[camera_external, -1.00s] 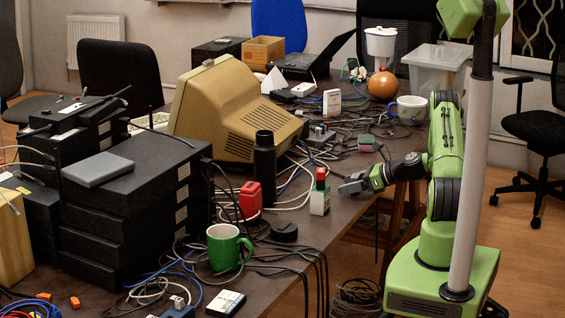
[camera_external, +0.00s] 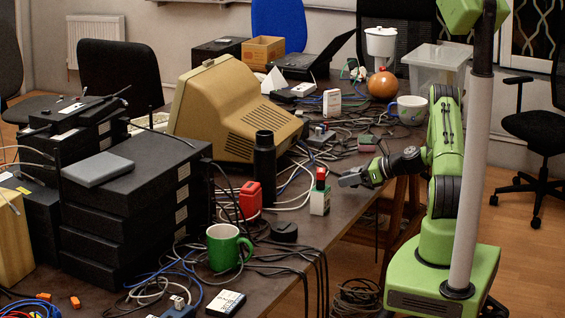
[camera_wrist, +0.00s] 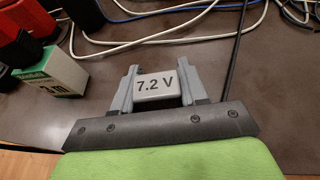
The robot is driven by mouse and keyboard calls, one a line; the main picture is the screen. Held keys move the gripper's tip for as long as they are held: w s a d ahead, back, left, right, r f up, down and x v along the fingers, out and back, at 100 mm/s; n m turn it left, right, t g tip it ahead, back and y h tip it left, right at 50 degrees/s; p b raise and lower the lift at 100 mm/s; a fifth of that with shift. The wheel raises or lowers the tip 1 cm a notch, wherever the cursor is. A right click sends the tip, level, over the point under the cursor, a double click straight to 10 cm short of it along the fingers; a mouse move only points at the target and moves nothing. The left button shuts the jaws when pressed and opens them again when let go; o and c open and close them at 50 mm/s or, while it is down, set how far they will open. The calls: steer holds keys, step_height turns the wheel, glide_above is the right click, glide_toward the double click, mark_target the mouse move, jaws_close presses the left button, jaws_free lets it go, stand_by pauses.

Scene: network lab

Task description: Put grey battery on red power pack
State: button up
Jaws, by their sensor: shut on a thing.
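My gripper (camera_wrist: 157,88) is shut on the grey battery (camera_wrist: 154,85), which is marked "7.2 V" and sits between the two grey fingers. In the external view my gripper (camera_external: 355,178) is over the table's right edge; the battery is hard to tell from the fingers there. A red block (camera_external: 250,198), which looks like the red power pack, stands on the table behind the green mug, left of my gripper and apart from it. A red part shows at the top left of the wrist view (camera_wrist: 9,20).
A white and green box (camera_external: 320,200) with a red piece at its top stands between my gripper and the red block. A tall black cylinder (camera_external: 264,165), a green mug (camera_external: 224,247), a black round lid (camera_external: 284,232) and loose cables crowd the table.

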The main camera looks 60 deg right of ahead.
step_height(320, 180, up, 8)
steer(key=p, duration=0.2)
steer(key=shift+p, duration=0.3)
